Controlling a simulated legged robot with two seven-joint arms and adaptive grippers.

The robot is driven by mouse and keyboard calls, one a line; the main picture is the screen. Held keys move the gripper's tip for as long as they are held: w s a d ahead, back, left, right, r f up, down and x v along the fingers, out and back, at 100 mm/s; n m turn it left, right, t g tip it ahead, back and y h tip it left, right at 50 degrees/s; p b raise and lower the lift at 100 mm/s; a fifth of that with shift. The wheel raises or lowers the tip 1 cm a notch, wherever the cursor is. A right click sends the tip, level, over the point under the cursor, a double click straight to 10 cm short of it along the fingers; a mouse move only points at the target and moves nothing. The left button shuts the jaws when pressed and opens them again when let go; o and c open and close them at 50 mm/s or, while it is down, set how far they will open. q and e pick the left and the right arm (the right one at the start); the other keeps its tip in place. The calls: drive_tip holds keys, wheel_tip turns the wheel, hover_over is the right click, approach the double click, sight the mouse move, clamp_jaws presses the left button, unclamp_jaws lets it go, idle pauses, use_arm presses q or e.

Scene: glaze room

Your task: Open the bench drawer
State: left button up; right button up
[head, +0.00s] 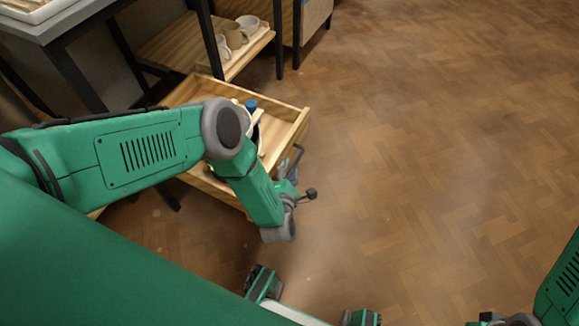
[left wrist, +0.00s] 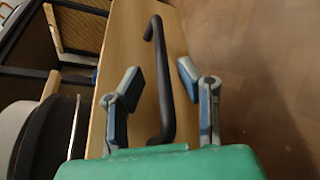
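The wooden bench drawer (head: 295,128) stands pulled out from under the bench, with its inside showing. Its front panel fills the middle of the left wrist view (left wrist: 125,40), with a dark bar handle (left wrist: 163,90) on it. My left gripper (left wrist: 158,70) is open, one finger on each side of the handle, with gaps between fingers and bar. In the head view the left gripper (head: 297,180) is at the drawer's front, partly hidden by my forearm. My right gripper is not clearly in view; only part of that arm shows at the lower right corner.
A blue-topped item (head: 251,105) and other things lie in the drawer, partly hidden by my arm. Mugs (head: 235,37) stand on a wooden shelf behind it. A bench (head: 60,22) is at the upper left. The parquet floor (head: 430,150) to the right is clear.

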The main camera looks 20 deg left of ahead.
use_arm(q)
drive_tip(key=v, duration=1)
drive_tip(key=shift+s, duration=0.45)
drive_tip(key=shift+f, duration=0.1)
